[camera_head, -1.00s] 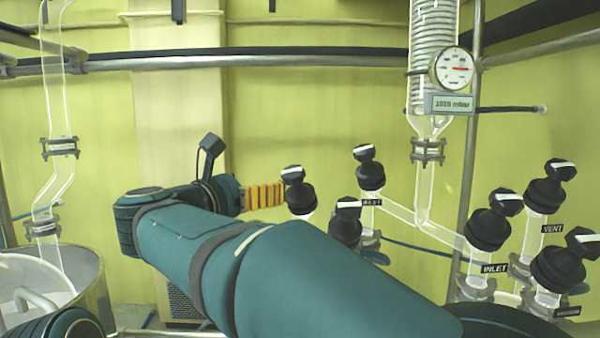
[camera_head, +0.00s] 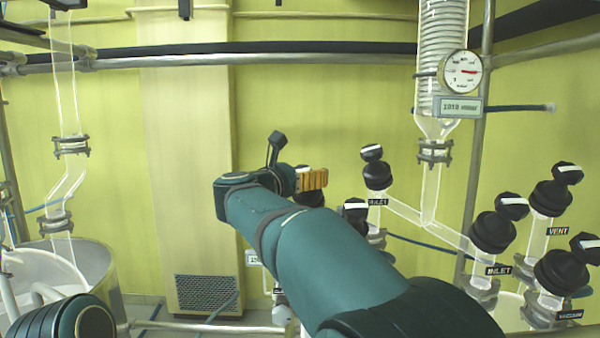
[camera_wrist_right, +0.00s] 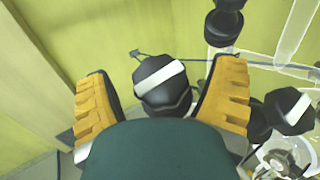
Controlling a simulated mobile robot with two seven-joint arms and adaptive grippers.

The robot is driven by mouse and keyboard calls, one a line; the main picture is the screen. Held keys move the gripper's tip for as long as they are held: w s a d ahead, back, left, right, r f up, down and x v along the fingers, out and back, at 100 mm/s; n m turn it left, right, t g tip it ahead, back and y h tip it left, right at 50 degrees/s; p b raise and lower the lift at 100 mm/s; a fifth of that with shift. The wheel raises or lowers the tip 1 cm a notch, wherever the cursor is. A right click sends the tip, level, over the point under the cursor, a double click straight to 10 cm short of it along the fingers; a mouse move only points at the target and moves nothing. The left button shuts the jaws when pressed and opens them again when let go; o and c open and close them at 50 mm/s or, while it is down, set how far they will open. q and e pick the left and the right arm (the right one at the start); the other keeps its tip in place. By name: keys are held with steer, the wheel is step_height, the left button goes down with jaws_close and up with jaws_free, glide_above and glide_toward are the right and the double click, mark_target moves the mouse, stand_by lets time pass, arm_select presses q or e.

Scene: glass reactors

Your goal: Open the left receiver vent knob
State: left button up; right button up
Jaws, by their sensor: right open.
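My right gripper (camera_head: 311,183) is open in the head view, with its yellow ridged fingers at the leftmost black knob (camera_head: 309,199) of the left valve group. That knob is mostly hidden there by the gripper. In the right wrist view, the same knob (camera_wrist_right: 162,92) stands between the spread fingers of my right gripper (camera_wrist_right: 164,78), with gaps on both sides. Its white stripe slants up to the right. I cannot read a label on it, so I cannot confirm it is the vent knob. My left gripper is not in view.
Close by are the left inlet knob (camera_head: 376,172) and another black knob (camera_head: 355,213). The right valve group has several knobs, including one by the VENT label (camera_head: 558,231). A gauge (camera_head: 461,71) hangs on the glass column. A steel vessel (camera_head: 100,272) stands at left.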

steer(key=c, duration=1.2)
